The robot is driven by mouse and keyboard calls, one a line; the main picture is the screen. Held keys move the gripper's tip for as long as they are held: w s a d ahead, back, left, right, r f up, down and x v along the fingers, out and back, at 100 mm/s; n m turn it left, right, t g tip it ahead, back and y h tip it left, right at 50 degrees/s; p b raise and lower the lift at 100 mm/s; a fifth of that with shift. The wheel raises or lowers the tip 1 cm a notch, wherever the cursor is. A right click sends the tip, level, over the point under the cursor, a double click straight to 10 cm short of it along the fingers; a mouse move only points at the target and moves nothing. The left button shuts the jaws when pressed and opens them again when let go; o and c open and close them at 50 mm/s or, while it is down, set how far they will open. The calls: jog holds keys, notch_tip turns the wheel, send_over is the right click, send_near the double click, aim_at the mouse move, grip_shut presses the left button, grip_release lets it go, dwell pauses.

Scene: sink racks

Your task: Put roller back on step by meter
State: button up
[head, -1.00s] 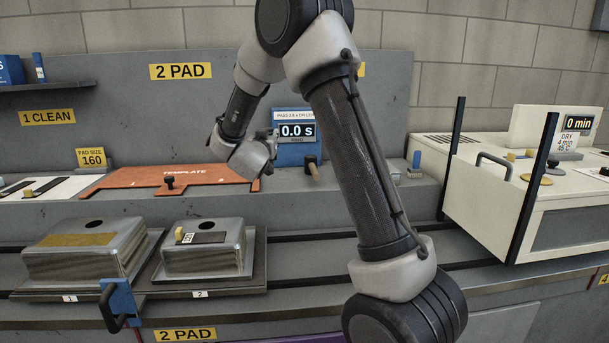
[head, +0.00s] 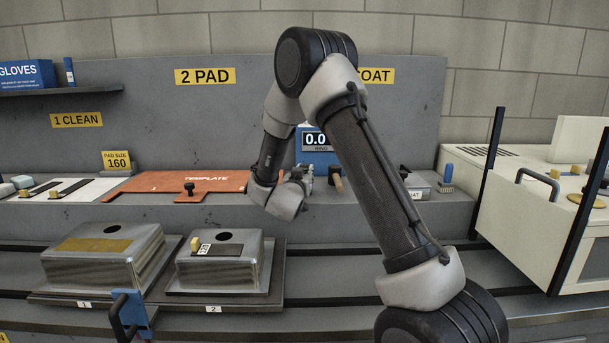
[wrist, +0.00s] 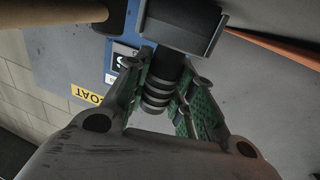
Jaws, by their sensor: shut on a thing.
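My gripper (wrist: 163,88) is shut on a dark ribbed handle (wrist: 158,98) with a wide dark block-shaped head (wrist: 180,25); I take this to be the roller. In the head view my gripper (head: 303,178) is low over the grey step (head: 345,208), in front of the blue meter (head: 316,140), which reads 0.0. My wrist hides most of the held roller there. I cannot tell whether it touches the step. The meter's blue body also shows behind the handle in the wrist view (wrist: 75,50).
The orange template (head: 150,182) lies left. Steel sinks (head: 105,262) stand in front, below the step. A cream dryer box (head: 520,205) is right.

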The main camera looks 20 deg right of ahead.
jog(key=shift+f, duration=0.15)
jog(key=o, duration=1)
